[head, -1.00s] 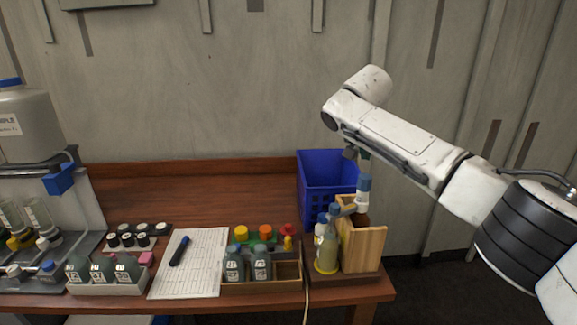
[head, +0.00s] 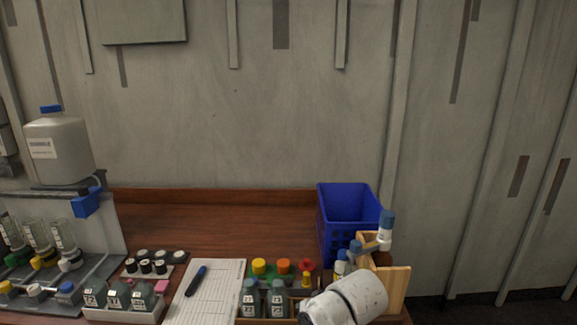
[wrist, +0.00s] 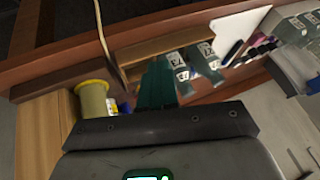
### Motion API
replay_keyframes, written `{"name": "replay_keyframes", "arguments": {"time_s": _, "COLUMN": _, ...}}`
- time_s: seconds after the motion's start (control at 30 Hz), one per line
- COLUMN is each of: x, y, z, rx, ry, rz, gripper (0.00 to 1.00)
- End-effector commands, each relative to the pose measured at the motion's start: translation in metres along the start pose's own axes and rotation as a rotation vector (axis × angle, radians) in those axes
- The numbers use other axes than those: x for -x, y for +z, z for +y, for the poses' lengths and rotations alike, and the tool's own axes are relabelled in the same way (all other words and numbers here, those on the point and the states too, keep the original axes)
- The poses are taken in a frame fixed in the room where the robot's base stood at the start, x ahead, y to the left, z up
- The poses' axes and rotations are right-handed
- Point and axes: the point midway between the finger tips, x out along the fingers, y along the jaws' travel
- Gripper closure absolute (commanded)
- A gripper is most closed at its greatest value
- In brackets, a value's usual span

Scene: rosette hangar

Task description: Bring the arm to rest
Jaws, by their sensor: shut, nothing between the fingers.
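My gripper (wrist: 158,84) shows in the wrist view, its dark green fingers together and empty. In that view the fingers lie over the near edge of the wooden tray (wrist: 130,55), beside labelled bottles (wrist: 205,62). I cannot tell whether they touch anything. In the head view only a white part of my arm shows, low at the bottom right of centre, in front of the tray and the wooden rack (head: 393,285). My gripper itself is out of the head view.
A blue crate (head: 343,222) stands behind the rack, where a white bottle with a blue cap (head: 386,230) sticks up. A clipboard sheet (head: 207,290) with a pen (head: 196,280) lies left of the tray. A yellow cylinder (wrist: 94,100) is beside my gripper. The back of the table (head: 220,230) is clear.

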Motion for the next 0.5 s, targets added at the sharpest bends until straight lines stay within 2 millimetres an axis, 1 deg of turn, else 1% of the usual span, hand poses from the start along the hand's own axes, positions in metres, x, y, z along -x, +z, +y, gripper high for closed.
{"name": "replay_keyframes", "arguments": {"time_s": 0.03, "x": -0.001, "y": 0.019, "z": 0.004, "rx": -0.006, "ry": -0.012, "rz": 0.001, "gripper": 1.0}}
{"name": "replay_keyframes", "arguments": {"time_s": 0.17, "x": 0.006, "y": 0.059, "z": 0.023, "rx": -0.012, "ry": -0.012, "rz": 0.018, "gripper": 1.0}}
{"name": "replay_keyframes", "arguments": {"time_s": 0.2, "x": 0.009, "y": 0.072, "z": 0.03, "rx": -0.014, "ry": -0.007, "rz": 0.021, "gripper": 1.0}}
{"name": "replay_keyframes", "arguments": {"time_s": 0.27, "x": 0.015, "y": 0.092, "z": 0.043, "rx": -0.019, "ry": 0.006, "rz": 0.026, "gripper": 1.0}}
{"name": "replay_keyframes", "arguments": {"time_s": 0.3, "x": 0.019, "y": 0.105, "z": 0.052, "rx": -0.022, "ry": 0.016, "rz": 0.029, "gripper": 1.0}}
{"name": "replay_keyframes", "arguments": {"time_s": 0.37, "x": 0.026, "y": 0.126, "z": 0.066, "rx": -0.026, "ry": 0.037, "rz": 0.031, "gripper": 1.0}}
{"name": "replay_keyframes", "arguments": {"time_s": 0.47, "x": 0.041, "y": 0.163, "z": 0.091, "rx": -0.032, "ry": 0.083, "rz": 0.031, "gripper": 1.0}}
{"name": "replay_keyframes", "arguments": {"time_s": 0.5, "x": 0.049, "y": 0.178, "z": 0.102, "rx": -0.033, "ry": 0.105, "rz": 0.028, "gripper": 1.0}}
